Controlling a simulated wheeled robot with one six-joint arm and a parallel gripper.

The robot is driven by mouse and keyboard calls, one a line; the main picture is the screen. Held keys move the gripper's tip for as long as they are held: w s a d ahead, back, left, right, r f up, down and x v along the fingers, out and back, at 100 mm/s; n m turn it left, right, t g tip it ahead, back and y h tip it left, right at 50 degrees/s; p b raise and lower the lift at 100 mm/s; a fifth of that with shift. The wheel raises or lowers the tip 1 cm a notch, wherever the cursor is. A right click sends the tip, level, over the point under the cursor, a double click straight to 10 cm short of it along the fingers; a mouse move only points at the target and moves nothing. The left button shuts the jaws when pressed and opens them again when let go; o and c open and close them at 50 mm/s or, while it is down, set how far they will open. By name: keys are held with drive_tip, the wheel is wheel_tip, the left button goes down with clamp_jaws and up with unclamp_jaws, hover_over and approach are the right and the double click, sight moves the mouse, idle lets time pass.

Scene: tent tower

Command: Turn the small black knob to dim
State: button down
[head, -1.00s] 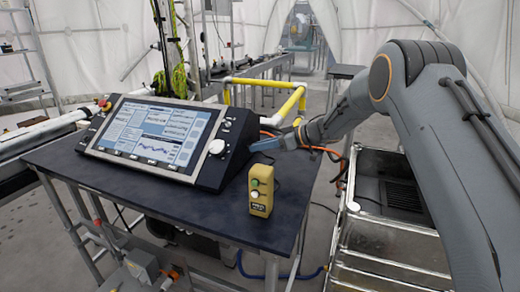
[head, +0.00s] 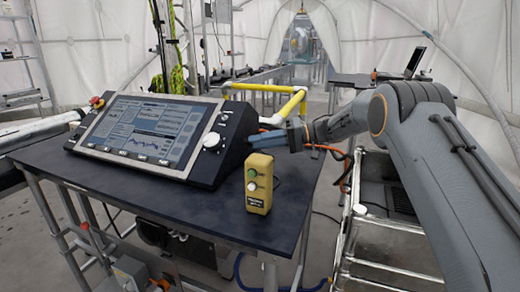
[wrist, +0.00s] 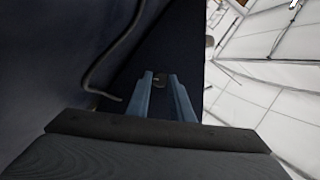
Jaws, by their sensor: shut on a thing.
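The small black knob (wrist: 160,84) shows as a small dark shape between the fingertips in the wrist view, on the dark side of the console. My gripper (wrist: 161,80) is shut on it. In the head view my gripper (head: 254,139) reaches in from the right, with its blue fingertips at the console's right side, and the knob is hidden there. The console (head: 228,150) is black and slanted. Its wide screen (head: 140,130) is lit but looks rather dim, with panels and a graph.
A white dial (head: 211,140) is on the console's front right. A yellow button box (head: 258,190) stands upright on the dark table (head: 170,195), close below my gripper. Yellow rails (head: 270,87) are behind. A metal frame (head: 375,225) stands right of the table.

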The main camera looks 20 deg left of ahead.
drive_tip(key=shift+w+f+m+g+y+b, duration=0.1)
drive_tip(key=shift+m+g+y+b, duration=0.2)
drive_tip(key=shift+m+b, duration=0.45)
drive_tip(key=shift+w+f+m+g+y+b, duration=0.1)
drive_tip(key=shift+m+g+y+b, duration=0.1)
drive_tip(key=shift+m+y+b, duration=0.45)
drive_tip(key=shift+m+h, duration=0.25)
drive_tip(key=shift+m, duration=0.15)
drive_tip(key=c, duration=1.6)
unclamp_jaws()
drive_tip(key=b+v, duration=0.1)
drive_tip(key=v, duration=0.6)
drive_tip(key=shift+d+b, duration=0.1)
drive_tip(key=shift+b, duration=0.2)
drive_tip(key=shift+d, duration=0.35)
drive_tip(key=shift+w+r, duration=0.1)
